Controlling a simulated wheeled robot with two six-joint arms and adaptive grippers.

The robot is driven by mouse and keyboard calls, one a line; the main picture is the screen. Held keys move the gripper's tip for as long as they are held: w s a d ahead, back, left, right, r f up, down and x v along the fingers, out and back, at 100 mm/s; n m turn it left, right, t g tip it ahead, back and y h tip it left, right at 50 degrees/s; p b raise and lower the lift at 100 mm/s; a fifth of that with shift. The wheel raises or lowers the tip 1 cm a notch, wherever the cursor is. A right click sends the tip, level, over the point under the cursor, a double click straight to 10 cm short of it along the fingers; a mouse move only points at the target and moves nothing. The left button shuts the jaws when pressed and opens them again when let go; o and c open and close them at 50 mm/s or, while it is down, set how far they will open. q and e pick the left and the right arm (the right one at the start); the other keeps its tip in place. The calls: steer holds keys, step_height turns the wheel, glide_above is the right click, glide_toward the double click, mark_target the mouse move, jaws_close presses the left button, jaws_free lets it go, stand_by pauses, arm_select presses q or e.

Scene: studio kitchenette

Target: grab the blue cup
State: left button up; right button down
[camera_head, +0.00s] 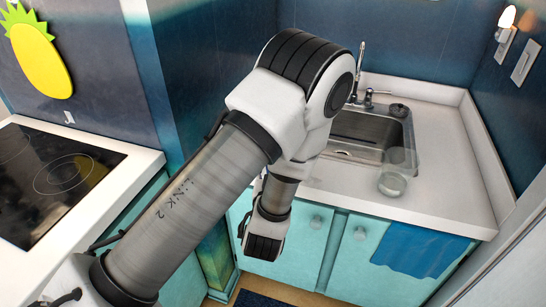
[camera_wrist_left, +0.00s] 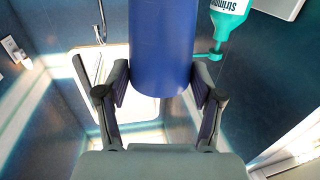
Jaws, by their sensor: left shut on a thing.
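The blue cup (camera_wrist_left: 162,45) shows as a plain blue cylinder between the fingers of my left gripper (camera_wrist_left: 160,92) in the left wrist view. The fingers are shut on its two sides, and its upper part runs out of the frame. In the head view my left arm comes in from the lower left and crosses in front of the counter. The blue cup and the left fingertips cannot be made out there. My right gripper is in neither view.
A steel sink (camera_head: 345,150) with a tap (camera_head: 357,75) is set in the white counter (camera_head: 440,170). A clear glass (camera_head: 392,184) stands right of the sink. A blue towel (camera_head: 420,250) hangs below. A cooktop (camera_head: 50,175) is at left. A teal bottle (camera_wrist_left: 229,17) shows beside the cup.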

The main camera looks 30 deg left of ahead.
arm_select(q)
steer(key=shift+s+d+r, duration=0.2)
steer(key=shift+s+d, duration=0.9)
steer(key=shift+s, duration=0.1)
stand_by(2.1)
